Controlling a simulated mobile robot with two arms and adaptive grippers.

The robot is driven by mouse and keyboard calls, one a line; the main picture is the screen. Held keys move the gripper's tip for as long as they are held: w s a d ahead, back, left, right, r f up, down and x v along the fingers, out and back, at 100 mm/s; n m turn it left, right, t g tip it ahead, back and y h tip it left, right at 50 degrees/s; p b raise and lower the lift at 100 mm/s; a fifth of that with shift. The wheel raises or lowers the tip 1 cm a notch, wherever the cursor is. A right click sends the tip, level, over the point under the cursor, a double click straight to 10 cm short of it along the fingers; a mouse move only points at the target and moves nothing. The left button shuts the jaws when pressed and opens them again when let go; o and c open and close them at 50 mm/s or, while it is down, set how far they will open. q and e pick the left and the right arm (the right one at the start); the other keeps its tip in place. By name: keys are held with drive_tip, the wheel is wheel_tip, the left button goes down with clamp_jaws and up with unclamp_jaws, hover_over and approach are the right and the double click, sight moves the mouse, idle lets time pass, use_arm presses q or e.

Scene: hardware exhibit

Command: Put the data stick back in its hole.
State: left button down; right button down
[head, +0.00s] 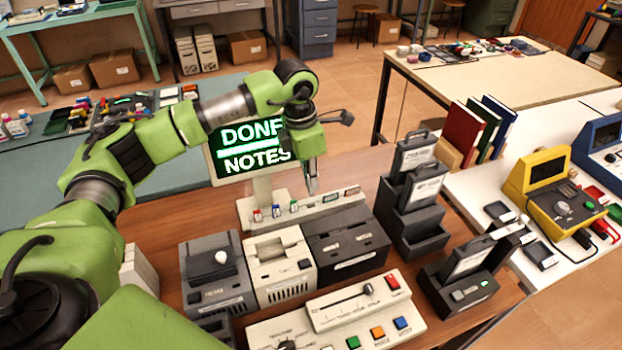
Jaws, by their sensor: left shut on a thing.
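My left gripper (312,184) points down just above the pale port strip (250,222) at the foot of the monitor. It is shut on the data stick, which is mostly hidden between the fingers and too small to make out. Small sticks with red, blue and green (293,206) ends stand in the strip, left of the gripper. More slots or labels (331,197) show on the strip to the right of it. I cannot tell whether the held stick touches the strip. My right gripper is not in view.
The monitor (232,163) reading "DONE NOTES" stands close behind the gripper. Grey, cream (278,262) and black drive boxes and a button panel (345,318) fill the desk in front. Black cartridge holders (412,225) stand to the right.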

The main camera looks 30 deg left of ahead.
sight(311, 195)
use_arm(q)
drive_tip(key=shift+f+b, duration=0.2)
drive_tip(key=shift+b, duration=0.1)
idle(0.7)
drive_tip(key=shift+f, duration=0.15)
drive_tip(key=shift+f+b, duration=1.95)
drive_tip(key=shift+f, duration=0.55)
drive_tip(key=c, duration=2.2)
unclamp_jaws()
drive_tip(key=shift+o, duration=0.2)
drive_tip(key=shift+r, duration=0.15)
